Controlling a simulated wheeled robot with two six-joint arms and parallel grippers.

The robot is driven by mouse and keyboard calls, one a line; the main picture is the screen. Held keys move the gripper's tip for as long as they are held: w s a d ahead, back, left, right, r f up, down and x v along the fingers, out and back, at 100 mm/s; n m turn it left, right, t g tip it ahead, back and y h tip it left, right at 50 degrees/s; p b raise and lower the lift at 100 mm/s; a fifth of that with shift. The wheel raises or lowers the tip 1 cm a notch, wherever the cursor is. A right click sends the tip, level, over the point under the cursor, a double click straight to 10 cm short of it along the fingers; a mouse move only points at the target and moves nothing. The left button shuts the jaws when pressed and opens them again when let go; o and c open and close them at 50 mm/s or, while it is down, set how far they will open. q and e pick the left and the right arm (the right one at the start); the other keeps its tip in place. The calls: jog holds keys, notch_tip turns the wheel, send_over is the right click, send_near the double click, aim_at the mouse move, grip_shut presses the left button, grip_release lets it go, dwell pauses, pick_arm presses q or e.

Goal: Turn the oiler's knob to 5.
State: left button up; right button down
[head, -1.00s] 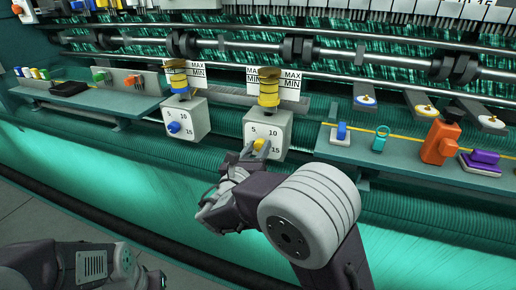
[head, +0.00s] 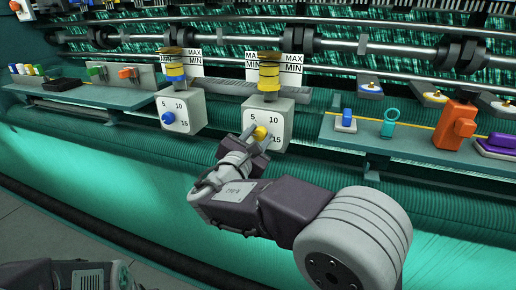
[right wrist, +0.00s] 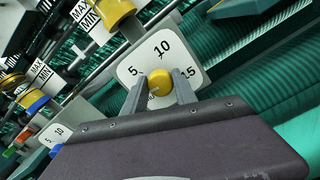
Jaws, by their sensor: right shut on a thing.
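Two oilers with white dial boxes marked 5, 10 and 15 hang on the machine. The right oiler (head: 285,116) has a yellow knob (head: 260,133), and the left oiler (head: 191,104) has a blue knob (head: 168,118). My right gripper (head: 252,136) is at the yellow knob. In the right wrist view its two fingers (right wrist: 159,87) are shut on the sides of the yellow knob (right wrist: 159,82), below the 5 and 10 marks. I cannot tell which number the knob points to. Only part of my left arm shows at the bottom left; its gripper is out of view.
A right shelf (head: 345,142) carries a blue clip, a teal ring, an orange block (head: 455,128) and a purple block. A left shelf (head: 100,104) holds several small coloured items. Rollers and rails run behind. Teal netting (head: 150,190) lies below.

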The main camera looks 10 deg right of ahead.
jog(key=m+b, duration=0.2)
jog(key=b, duration=0.1)
jog(key=m+b, duration=0.3)
jog(key=shift+f, duration=0.4)
jog(key=shift+r+m+b, duration=0.2)
jog(key=shift+m+b, duration=1.3)
jog(key=shift+b, duration=0.1)
jog(key=c, duration=1)
grip_release()
jog(key=shift+r, duration=0.1)
jog(key=p+v, duration=0.1)
jog(key=v, duration=0.8)
